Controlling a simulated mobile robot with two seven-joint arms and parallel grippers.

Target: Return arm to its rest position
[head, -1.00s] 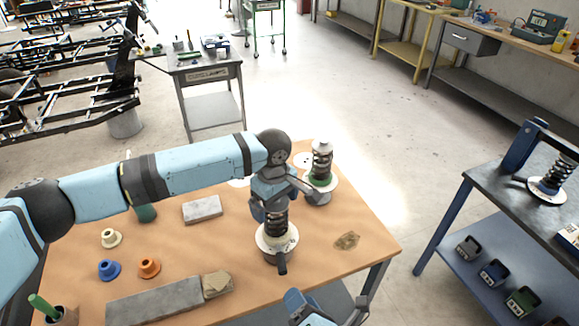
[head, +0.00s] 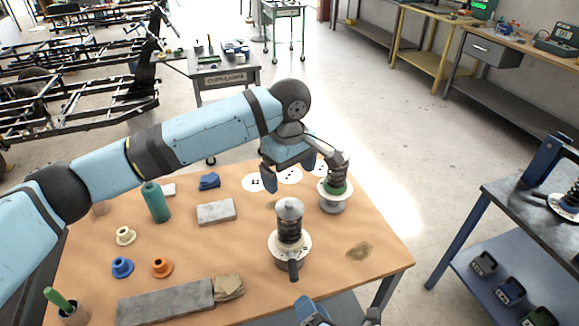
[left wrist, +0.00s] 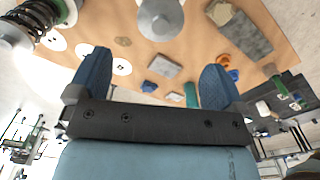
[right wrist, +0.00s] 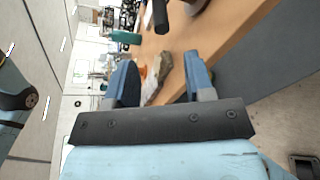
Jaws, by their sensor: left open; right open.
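My left gripper (head: 292,172) is open and empty above the wooden table, raised behind the near spring assembly (head: 290,230). That assembly stands upright with a grey cap, a dark coil and a white disc, apart from the gripper. A second spring assembly (head: 335,188) stands behind it to the right, partly covered by my left gripper. In the left wrist view the open blue fingers (left wrist: 155,80) have only the table and its objects beyond them. My right gripper (head: 340,315) is low at the bottom edge of the head view; the right wrist view shows it open and empty (right wrist: 158,78).
The wooden table (head: 340,275) also holds a grey block (head: 216,212), a green bottle (head: 156,202), a blue flanged bushing (head: 122,267), an orange one (head: 161,267) and a long stone (head: 165,303). A blue-framed bench (head: 520,215) stands at the right. Floor lies between them.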

